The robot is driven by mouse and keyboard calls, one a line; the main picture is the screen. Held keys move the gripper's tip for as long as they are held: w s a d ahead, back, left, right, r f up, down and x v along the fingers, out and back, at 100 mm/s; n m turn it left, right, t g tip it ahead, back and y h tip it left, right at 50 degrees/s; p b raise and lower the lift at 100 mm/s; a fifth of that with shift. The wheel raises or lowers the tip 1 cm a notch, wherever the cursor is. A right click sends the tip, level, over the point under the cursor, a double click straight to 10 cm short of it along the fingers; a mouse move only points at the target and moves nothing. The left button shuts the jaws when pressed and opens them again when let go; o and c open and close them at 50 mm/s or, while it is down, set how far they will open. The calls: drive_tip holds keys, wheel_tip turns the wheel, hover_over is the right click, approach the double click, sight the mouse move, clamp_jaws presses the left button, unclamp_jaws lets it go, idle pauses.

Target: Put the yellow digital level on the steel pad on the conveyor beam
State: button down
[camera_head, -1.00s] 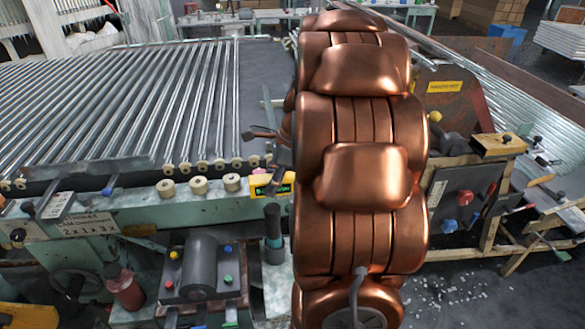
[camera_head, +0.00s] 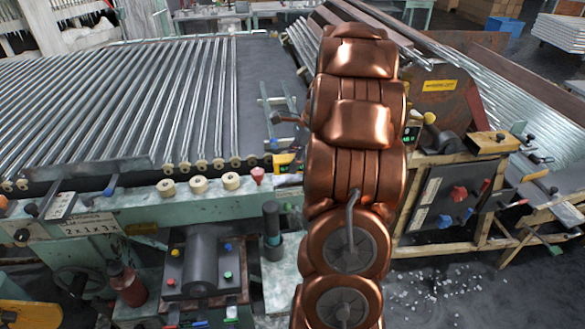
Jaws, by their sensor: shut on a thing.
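The yellow digital level (camera_head: 284,160) shows only by its left end, just left of my copper arm and above the right end of the conveyor beam. The rest is hidden behind the arm. My gripper (camera_head: 299,150) is mostly hidden there too, with a few dark parts showing at the arm's left edge; it is shut on the level. The pale green conveyor beam (camera_head: 140,204) runs along the front of the roller bed. I cannot make out the steel pad. I cannot tell whether the level touches anything below it.
A red knob (camera_head: 258,174) and several cream rollers (camera_head: 231,181) stand along the beam. A dark cylinder (camera_head: 271,222) stands in front of it. A machine with a yellow sign (camera_head: 440,86) stands at right.

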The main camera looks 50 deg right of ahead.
drive_tip(key=shift+f+p, duration=0.45)
drive_tip(key=shift+f, duration=1.1)
drive_tip(key=shift+f, duration=0.2)
drive_tip(key=c, duration=0.7)
unclamp_jaws()
drive_tip(key=shift+r, duration=0.1)
drive_tip(key=b+v, duration=0.2)
drive_tip(key=v, duration=1)
drive_tip(key=s+a+n+g, duration=0.35)
drive_tip(key=a+n, duration=0.85)
drive_tip(key=a, duration=1.4)
drive_tip(key=s+a+f+n+h, duration=0.1)
drive_tip(key=s+a+f+n, duration=0.2)
drive_tip(key=s+a+n, duration=0.2)
drive_tip(key=s+a+f+n+h, duration=0.2)
drive_tip(key=s+a+n, duration=0.3)
drive_tip(key=s+n, duration=0.3)
drive_tip(key=s+f+g, duration=0.1)
drive_tip(key=s, duration=0.3)
drive_tip(key=shift+s+h, duration=0.25)
drive_tip(key=shift+h, duration=0.05)
